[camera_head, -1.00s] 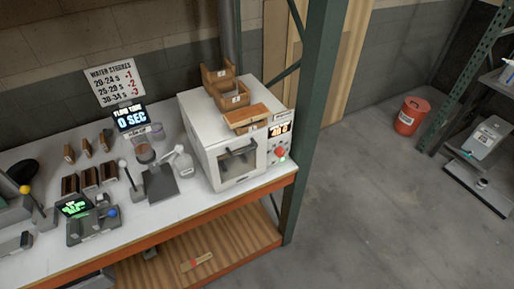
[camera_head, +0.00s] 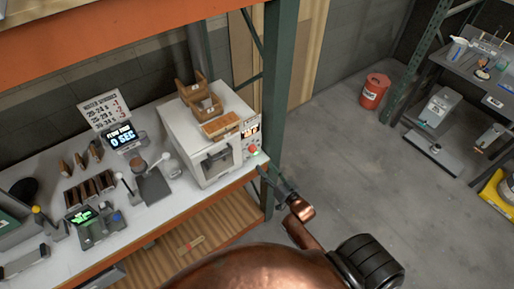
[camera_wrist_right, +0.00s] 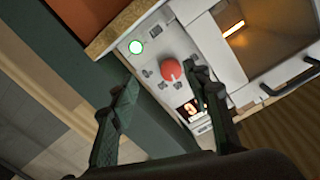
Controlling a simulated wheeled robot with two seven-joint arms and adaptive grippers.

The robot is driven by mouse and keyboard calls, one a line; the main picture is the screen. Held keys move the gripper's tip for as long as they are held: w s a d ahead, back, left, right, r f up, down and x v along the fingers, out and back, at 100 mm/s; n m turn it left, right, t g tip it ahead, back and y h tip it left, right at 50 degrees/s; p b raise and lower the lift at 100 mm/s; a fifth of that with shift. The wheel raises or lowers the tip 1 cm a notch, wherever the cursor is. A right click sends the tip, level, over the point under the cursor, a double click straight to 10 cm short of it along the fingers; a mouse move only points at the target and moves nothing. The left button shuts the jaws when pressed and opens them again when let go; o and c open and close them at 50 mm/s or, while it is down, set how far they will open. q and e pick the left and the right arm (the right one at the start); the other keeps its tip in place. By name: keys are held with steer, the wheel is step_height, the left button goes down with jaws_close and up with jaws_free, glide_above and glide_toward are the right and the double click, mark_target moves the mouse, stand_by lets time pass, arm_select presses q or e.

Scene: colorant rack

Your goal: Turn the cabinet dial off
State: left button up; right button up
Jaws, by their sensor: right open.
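The white cabinet (camera_head: 200,135) stands at the right end of the workbench. My right gripper (camera_head: 266,176) is open and empty, just in front of the panel. In the wrist view its fingers (camera_wrist_right: 160,74) spread either side of the dial, apparently not gripping it. My left gripper is out of view.
A green rack post (camera_head: 281,110) stands close to the right of the cabinet. Wooden trays (camera_head: 200,97) sit on the cabinet top. The bench (camera_head: 150,212) holds several small devices to the left. Open floor lies to the right, with a red bucket (camera_head: 375,92).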

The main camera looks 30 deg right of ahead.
mark_target(254, 151)
steer(key=w, duration=0.2)
steer(key=w+r, duration=0.1)
steer(key=w, duration=0.2)
steer(key=w+r+p, duration=0.1)
steer(key=w, duration=0.2)
steer(key=shift+a+r, duration=0.2)
steer(key=shift+r, duration=0.05)
steer(key=shift+c, duration=0.7)
steer(key=c, duration=1)
